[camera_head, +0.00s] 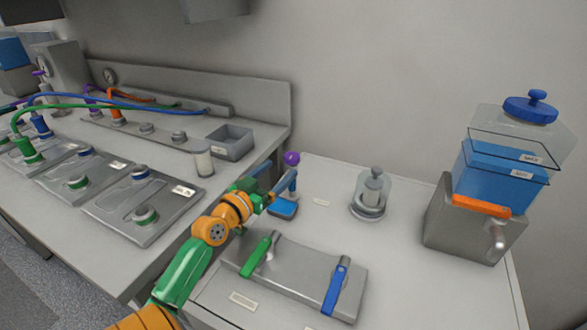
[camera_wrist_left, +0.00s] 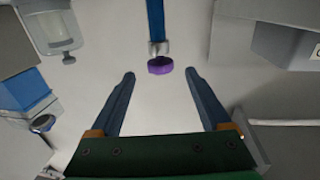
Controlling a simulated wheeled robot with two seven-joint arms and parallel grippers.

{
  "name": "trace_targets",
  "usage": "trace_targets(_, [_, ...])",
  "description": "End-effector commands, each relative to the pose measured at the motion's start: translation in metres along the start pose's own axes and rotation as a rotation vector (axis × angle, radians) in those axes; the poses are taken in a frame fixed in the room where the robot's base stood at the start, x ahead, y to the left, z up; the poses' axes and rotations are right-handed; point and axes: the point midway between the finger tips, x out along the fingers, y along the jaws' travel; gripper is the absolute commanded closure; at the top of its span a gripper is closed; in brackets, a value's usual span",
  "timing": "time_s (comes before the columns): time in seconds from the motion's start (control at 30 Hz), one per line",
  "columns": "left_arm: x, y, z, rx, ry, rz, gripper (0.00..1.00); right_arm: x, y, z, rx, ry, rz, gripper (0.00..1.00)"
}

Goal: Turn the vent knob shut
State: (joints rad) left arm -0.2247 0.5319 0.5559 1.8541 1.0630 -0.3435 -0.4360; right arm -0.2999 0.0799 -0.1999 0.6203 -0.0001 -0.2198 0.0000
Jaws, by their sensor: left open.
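A purple knob (camera_head: 291,158) shows near the back left corner of the right-hand bench. In the left wrist view a purple knob (camera_wrist_left: 160,66) sits at the end of a blue bar, joined by a pale collar. I take this as the vent knob; no label on it is readable. My left gripper (camera_head: 279,174) is next to it in the head view. In the left wrist view the gripper (camera_wrist_left: 160,74) is open and empty, with the knob centred just beyond the fingertips. Whether they touch it I cannot tell. My right gripper is not in view.
A grey plate with a green lever (camera_head: 256,257) and a blue lever (camera_head: 335,290) lies in front. A glass jar (camera_head: 371,195) stands to the right, with a blue-lidded tank (camera_head: 500,165) farther right. A grey bin (camera_head: 230,143) is on the left bench.

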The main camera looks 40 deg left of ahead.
Motion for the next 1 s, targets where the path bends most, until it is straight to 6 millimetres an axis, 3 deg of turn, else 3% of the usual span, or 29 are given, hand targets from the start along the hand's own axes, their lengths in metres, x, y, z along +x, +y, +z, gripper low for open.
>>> trace_targets(0.4, [0.059,0.0,-0.003,0.005,0.004,-0.001,0.19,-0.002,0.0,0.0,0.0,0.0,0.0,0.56])
trace_targets(0.8, [0.07,0.0,-0.002,0.005,0.001,0.0,0.19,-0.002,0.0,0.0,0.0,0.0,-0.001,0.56])
trace_targets(1.0, [0.07,0.0,-0.002,0.004,0.001,0.0,0.73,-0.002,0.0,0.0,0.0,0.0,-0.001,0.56])
